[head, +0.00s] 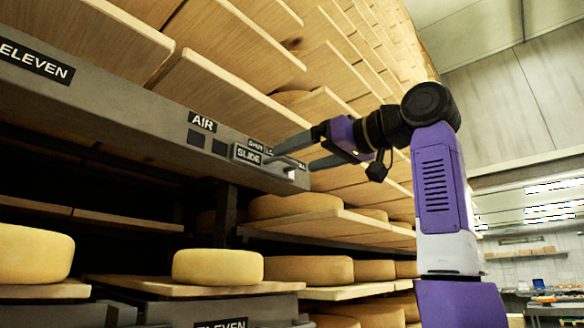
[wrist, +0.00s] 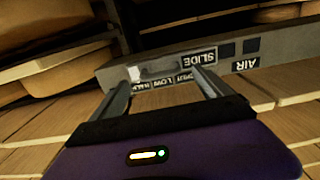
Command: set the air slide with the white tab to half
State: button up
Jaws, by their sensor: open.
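The air slide is set in a grey rail beside a SLIDE label (head: 248,154); AIR is lettered to its left. Its white tab (head: 292,174) shows near the rail's right end, and in the wrist view (wrist: 133,74), where the picture is upside down. A scale strip with SHUT, LOW and HALF runs along the rail's edge, partly hidden by my fingers.
Wooden shelves (head: 230,85) slope above the rail. Cheese wheels (head: 218,266) sit on boards below it. A lower rail marked ELEVEN (head: 222,324) runs along the bottom. Open room lies to the right, with a far bench (head: 556,310).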

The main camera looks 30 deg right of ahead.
jog(key=b+v, duration=0.1)
jog(key=v, duration=0.2)
jog(key=shift+s+d, duration=0.15)
jog(key=shift+s, duration=0.2)
dwell(0.3)
